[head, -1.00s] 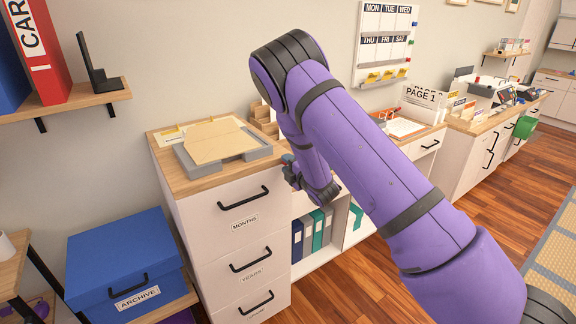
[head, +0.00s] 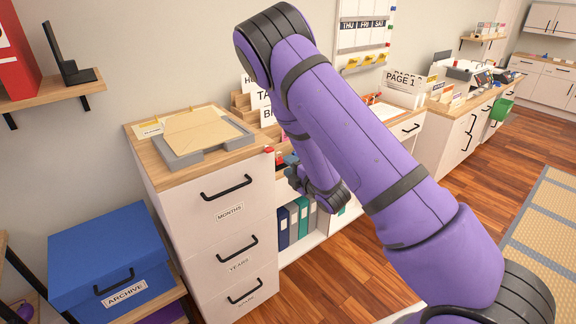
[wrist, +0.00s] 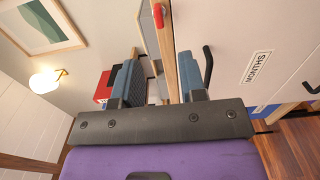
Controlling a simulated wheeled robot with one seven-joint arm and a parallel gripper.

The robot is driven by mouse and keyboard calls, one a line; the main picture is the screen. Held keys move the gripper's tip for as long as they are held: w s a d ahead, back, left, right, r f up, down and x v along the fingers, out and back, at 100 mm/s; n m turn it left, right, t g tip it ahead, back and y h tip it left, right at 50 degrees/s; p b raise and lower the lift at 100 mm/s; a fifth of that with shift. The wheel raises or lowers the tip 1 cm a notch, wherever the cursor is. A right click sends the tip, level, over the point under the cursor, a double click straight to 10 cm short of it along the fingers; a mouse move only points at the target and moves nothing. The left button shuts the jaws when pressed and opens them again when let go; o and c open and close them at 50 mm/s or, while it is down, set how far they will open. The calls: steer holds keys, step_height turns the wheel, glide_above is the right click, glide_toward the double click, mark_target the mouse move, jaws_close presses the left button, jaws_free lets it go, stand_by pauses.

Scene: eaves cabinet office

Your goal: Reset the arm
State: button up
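My purple arm reaches up from the lower right and folds down at the elbow in the head view. My gripper (head: 287,163) hangs beside the right side of the drawer cabinet (head: 222,248), near the cabinet top's edge. In the wrist view my gripper (wrist: 158,78) shows two blue-grey fingers set apart, with a gap between them. I see nothing held in it. The wooden top's edge and the white drawer front labelled MONTHS (wrist: 257,68) show behind and right of the fingers. In the head view the gripper is small and partly behind the forearm.
An envelope (head: 200,133) lies in a grey tray (head: 217,154) on the cabinet top. A blue archive box (head: 110,250) stands left, below a wall shelf (head: 62,90). Binders (head: 283,228) fill the open shelf under the gripper. Wooden floor (head: 492,165) is open at right.

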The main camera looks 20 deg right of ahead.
steer(key=shift+r, duration=0.1)
steer(key=s+d+r+m+g+h, duration=0.3)
steer(key=r+m, duration=0.4)
steer(key=r, duration=0.3)
steer(key=s+d+r+m+g+h, duration=0.2)
steer(key=s+r+m+h, duration=0.15)
steer(key=r+m, duration=0.5)
steer(key=s+r+m+g, duration=0.3)
steer(key=s+r, duration=0.2)
steer(key=s, duration=1)
steer(key=s+a+r+m+g, duration=0.1)
steer(key=s+r+m+g, duration=0.2)
steer(key=s, duration=1.3)
step_height(320, 180, up, 3)
steer(key=shift+r+g+y, duration=0.1)
steer(key=shift+g+y, duration=0.3)
steer(key=shift+y, duration=0.05)
steer(key=shift+s+a, duration=0.1)
